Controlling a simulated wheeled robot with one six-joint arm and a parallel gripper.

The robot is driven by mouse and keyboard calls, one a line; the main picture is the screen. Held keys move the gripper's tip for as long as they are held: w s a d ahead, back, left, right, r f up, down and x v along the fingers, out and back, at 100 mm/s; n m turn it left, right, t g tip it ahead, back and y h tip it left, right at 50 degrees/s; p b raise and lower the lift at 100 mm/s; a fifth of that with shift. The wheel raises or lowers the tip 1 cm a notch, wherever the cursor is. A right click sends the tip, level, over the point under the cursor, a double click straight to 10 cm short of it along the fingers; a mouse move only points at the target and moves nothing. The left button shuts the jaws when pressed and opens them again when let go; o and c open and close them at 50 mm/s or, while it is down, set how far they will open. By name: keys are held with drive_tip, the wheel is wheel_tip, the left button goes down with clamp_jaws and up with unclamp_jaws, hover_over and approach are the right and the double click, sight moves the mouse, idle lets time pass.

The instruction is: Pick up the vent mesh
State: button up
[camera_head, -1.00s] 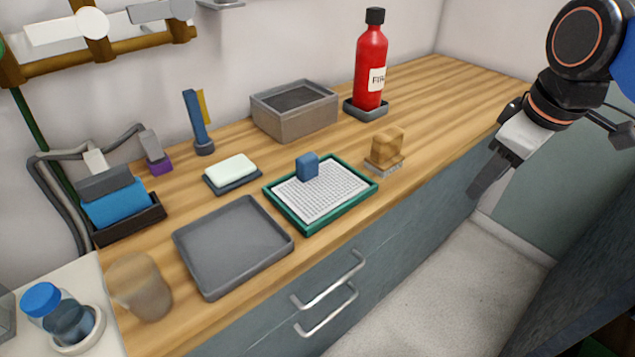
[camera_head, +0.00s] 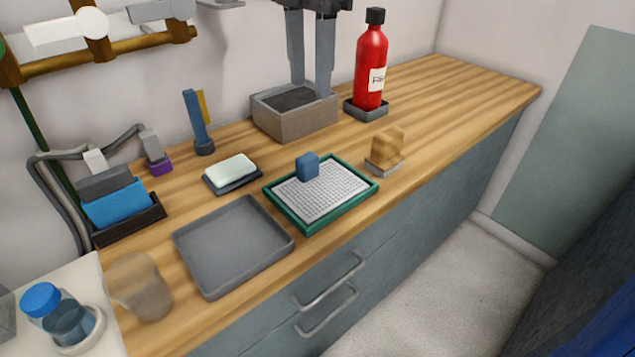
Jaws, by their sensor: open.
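The vent mesh (camera_head: 335,196) appears to be the white grid panel in a green frame, lying flat on the wooden counter. A blue block (camera_head: 307,167) stands up from its back left part. My gripper (camera_head: 310,88) shows at the top of the view, pointing down, its two grey fingers spread apart with nothing between them. It overlaps the grey box behind the mesh in the picture and is clear of the mesh. I cannot tell its exact height above the box.
The grey box (camera_head: 290,122) stands near the wall, with a red bottle (camera_head: 371,62) to its right. A wooden brush (camera_head: 386,148) is right of the mesh. A grey tray (camera_head: 232,247) and a soap bar (camera_head: 232,170) are to its left. The counter's far right is clear.

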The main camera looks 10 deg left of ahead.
hover_over(307, 156)
drive_tip(key=f, duration=1.1)
drive_tip(key=shift+s+d+f, duration=0.1)
drive_tip(key=shift+s+d, duration=0.1)
drive_tip(key=shift+d, duration=0.1)
drive_tip(key=shift+w+a+f, duration=0.1)
drive_tip(key=shift+a+f, duration=0.05)
drive_tip(key=shift+f, duration=1.4)
drive_tip(key=shift+w+a+f, duration=0.1)
drive_tip(key=shift+f, duration=1.45)
clamp_jaws()
